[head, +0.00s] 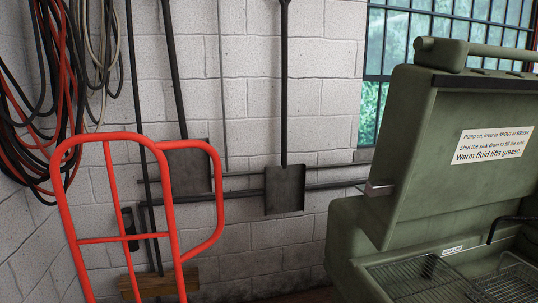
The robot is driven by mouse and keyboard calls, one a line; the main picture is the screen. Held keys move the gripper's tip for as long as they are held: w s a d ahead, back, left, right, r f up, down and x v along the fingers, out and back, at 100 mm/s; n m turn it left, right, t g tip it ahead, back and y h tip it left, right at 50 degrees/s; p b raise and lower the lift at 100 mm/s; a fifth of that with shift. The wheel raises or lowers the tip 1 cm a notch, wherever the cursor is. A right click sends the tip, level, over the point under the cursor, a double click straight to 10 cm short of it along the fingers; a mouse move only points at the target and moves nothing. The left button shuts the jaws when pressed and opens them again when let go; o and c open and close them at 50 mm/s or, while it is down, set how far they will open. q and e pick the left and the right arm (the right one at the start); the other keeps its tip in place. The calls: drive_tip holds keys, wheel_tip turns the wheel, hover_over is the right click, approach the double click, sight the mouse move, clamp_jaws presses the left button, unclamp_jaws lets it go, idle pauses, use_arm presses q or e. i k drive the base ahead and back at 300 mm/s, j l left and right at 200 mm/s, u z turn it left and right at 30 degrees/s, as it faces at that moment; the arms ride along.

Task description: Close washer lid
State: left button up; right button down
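The green parts washer (349,242) stands at the right side of the head view. Its lid (425,140) is raised and stands nearly upright, with a white instruction label (492,145) on its inner face. The open basin below shows a wire rack (415,277) and a wire basket (512,284). The washer's right part is cut off by the picture edge. Neither of my grippers is in view.
A red hand truck (172,225) stands at the left front. Shovels (285,188) lean on the white block wall, and cables (62,100) hang at the upper left. A barred window (385,50) is behind the washer.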

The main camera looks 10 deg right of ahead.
sight(453, 136)
drive_tip(key=l+z, duration=0.25)
drive_tip(key=z, duration=0.2)
drive_tip(key=l+z, duration=0.3)
drive_tip(key=z, duration=0.15)
drive_tip(key=l+z, duration=0.3)
drive_tip(key=z, duration=0.15)
